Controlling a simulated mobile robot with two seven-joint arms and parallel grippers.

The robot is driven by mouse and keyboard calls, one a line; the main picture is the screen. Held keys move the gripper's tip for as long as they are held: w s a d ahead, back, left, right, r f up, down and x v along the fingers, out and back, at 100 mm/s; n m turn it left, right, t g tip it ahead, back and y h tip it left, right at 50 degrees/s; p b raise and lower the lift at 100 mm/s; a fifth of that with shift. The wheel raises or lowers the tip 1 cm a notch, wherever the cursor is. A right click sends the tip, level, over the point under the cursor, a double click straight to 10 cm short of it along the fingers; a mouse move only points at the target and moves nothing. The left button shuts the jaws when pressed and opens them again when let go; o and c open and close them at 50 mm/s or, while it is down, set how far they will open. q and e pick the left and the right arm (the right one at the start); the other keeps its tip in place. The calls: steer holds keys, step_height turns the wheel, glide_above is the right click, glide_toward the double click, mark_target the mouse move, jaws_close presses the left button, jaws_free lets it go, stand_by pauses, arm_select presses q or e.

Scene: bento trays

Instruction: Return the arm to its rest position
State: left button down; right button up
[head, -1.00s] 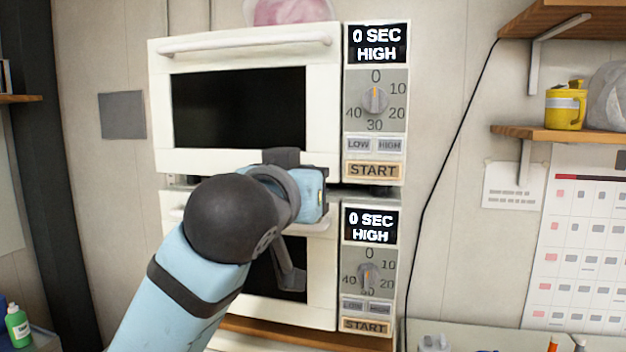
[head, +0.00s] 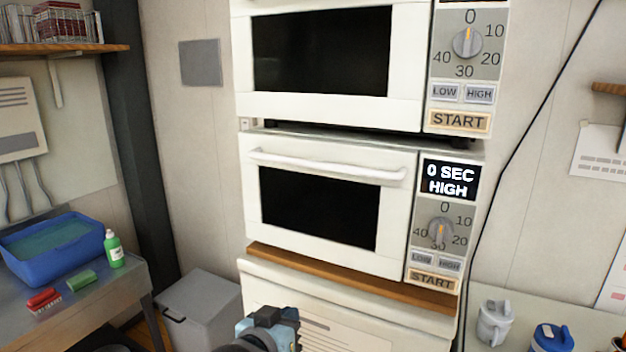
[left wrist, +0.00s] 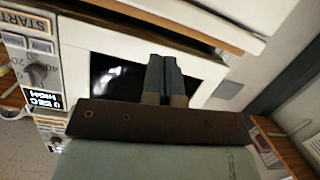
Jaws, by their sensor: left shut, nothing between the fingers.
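My left gripper (head: 268,318) is at the bottom edge of the head view, low in front of the white cabinet and below the lower microwave. Its two fingers (left wrist: 165,78) are together in the left wrist view, with nothing between them. Most of my left arm is out of the head view. The right gripper is not in view.
The upper microwave (head: 413,70) and lower microwave (head: 396,220) have closed doors; the lower reads 0 SEC HIGH. A blue basin (head: 45,262), green bottle (head: 114,250) and sponges are at left. A grey bin (head: 200,310) stands beside the cabinet. Mugs (head: 495,325) are at lower right.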

arm_select(q)
steer(key=s+a+f+g+y, duration=0.1)
steer(key=s+a+f, duration=0.25)
steer(key=f, duration=0.45)
steer(key=s+a+f+y, duration=0.1)
steer(key=s+a+f, duration=0.3)
steer(key=f, duration=0.5)
steer(key=s+a+f, duration=0.4)
steer(key=s+f, duration=0.3)
steer(key=s, duration=0.1)
steer(key=s+a+f+g+y, duration=0.1)
steer(key=s+a+f, duration=0.3)
steer(key=s, duration=0.5)
step_height(320, 180, down, 3)
steer(key=shift+s+r+g+p, duration=0.15)
steer(key=shift+s+g+p, duration=0.15)
